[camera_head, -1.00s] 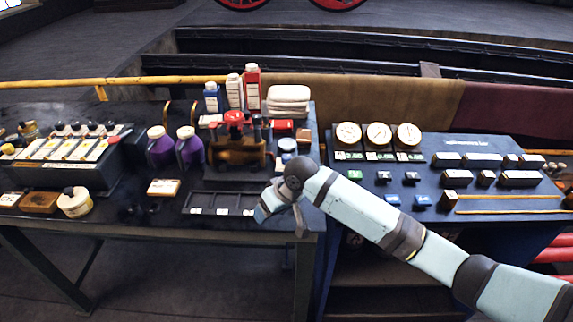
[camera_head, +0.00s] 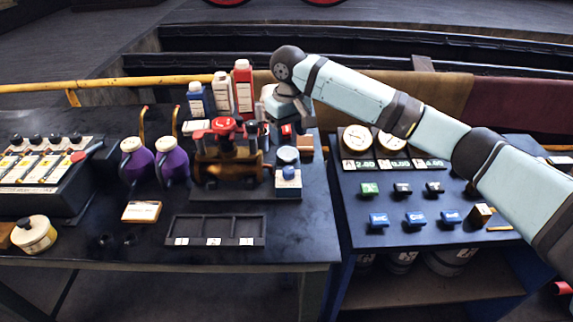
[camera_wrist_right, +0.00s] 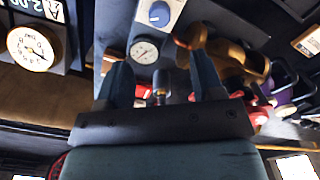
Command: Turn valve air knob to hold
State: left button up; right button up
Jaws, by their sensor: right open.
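A blue knob (camera_head: 289,172) sits on a small white box at the right end of the valve stand (camera_head: 240,194). In the right wrist view the blue knob (camera_wrist_right: 159,13) shows at the top, beyond the fingertips, with a pale mark on it. A round gauge (camera_wrist_right: 145,51) lies nearer. The brass valve (camera_head: 228,165) with red handwheels stands left of the knob. My right gripper (camera_head: 290,112) is above and behind the knob, apart from it. Its two fingers (camera_wrist_right: 161,72) are spread and empty. The knob's lettering is too small to read. My left gripper is not in view.
Red, white and blue bottles (camera_head: 222,92) stand close left of my right gripper. Purple jugs (camera_head: 172,161) and an empty black tray (camera_head: 216,218) are further left and in front. A gauge panel (camera_head: 395,164) stands on the right-hand table.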

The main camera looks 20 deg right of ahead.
aim_at(288, 169)
notch_tip(288, 169, down, 12)
jog(key=shift+r, duration=0.1)
jog(key=shift+c, duration=0.2)
jog(key=c, duration=0.9)
